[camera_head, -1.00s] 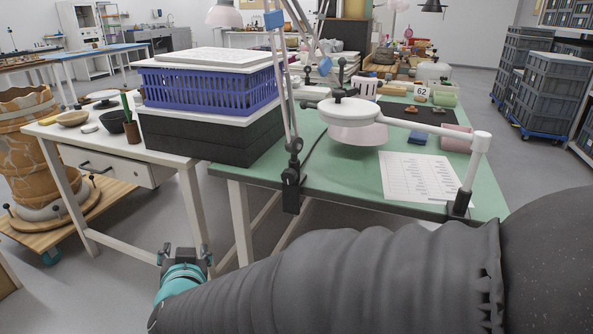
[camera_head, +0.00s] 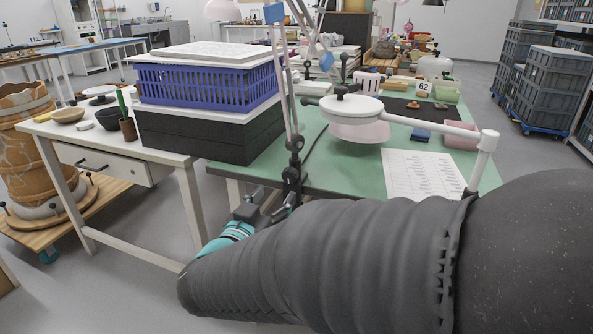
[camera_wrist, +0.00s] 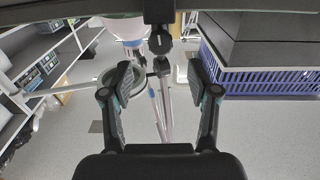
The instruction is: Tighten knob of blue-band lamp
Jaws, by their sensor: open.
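The blue-band lamp stands at the front edge of the green table. Its blue band (camera_head: 274,16) is high on its thin arm, and its dark lower joint and clamp (camera_head: 294,160) are at the table edge. In the wrist view, a dark rounded part like a knob (camera_wrist: 160,42) shows at the lamp's base, ahead of the fingers and near the middle. My gripper (camera_head: 272,202) is beside and below the clamp in the head view. Contact with the lamp cannot be seen.
A white magnifier lamp (camera_head: 352,108) reaches over the green table (camera_head: 345,178) from its right post. Black boxes (camera_head: 205,135) and a blue crate (camera_head: 205,85) stand left of the lamp. A paper sheet (camera_head: 420,174) lies on the right. Floor before the table is clear.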

